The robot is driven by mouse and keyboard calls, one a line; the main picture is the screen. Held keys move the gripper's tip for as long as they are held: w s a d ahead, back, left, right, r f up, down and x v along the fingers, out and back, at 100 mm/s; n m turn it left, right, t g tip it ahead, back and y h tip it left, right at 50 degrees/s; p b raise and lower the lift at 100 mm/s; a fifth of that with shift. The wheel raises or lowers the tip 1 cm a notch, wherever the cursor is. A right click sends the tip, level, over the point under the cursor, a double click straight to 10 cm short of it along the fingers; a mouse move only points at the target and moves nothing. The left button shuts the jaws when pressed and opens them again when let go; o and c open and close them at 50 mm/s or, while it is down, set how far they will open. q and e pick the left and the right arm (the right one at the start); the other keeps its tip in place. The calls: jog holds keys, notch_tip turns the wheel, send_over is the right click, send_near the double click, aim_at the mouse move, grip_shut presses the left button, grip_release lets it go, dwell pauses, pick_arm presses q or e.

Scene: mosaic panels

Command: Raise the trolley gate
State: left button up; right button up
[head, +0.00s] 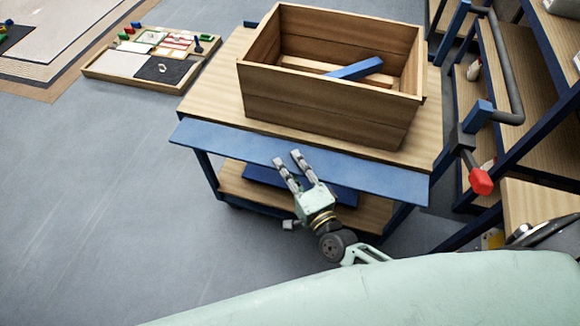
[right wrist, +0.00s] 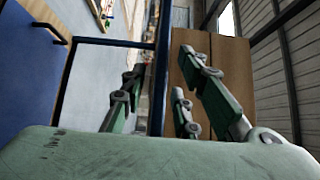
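The trolley (head: 215,95) has a wooden top, dark blue legs and a lower shelf. Its gate looks to be the long blue board (head: 380,178) along the near edge, slanting outward below the top. My right gripper (head: 287,158) is at the board's near edge, left of its middle, with its fingers pointing away and overlapping the board in the head view. The fingers are apart in the right wrist view (right wrist: 160,85), with a dark blue strip (right wrist: 160,70) showing between them. I cannot tell whether they touch the board. My left gripper is out of view.
A wooden crate (head: 320,105) with a blue block (head: 356,68) inside stands on the trolley. A rack (head: 530,125) with a grey pipe and red knob (head: 480,182) is close on the right. The floor (head: 90,200) to the left is clear; a mosaic tray (head: 150,60) lies further back.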

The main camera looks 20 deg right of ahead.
grip_shut()
dwell(0.4)
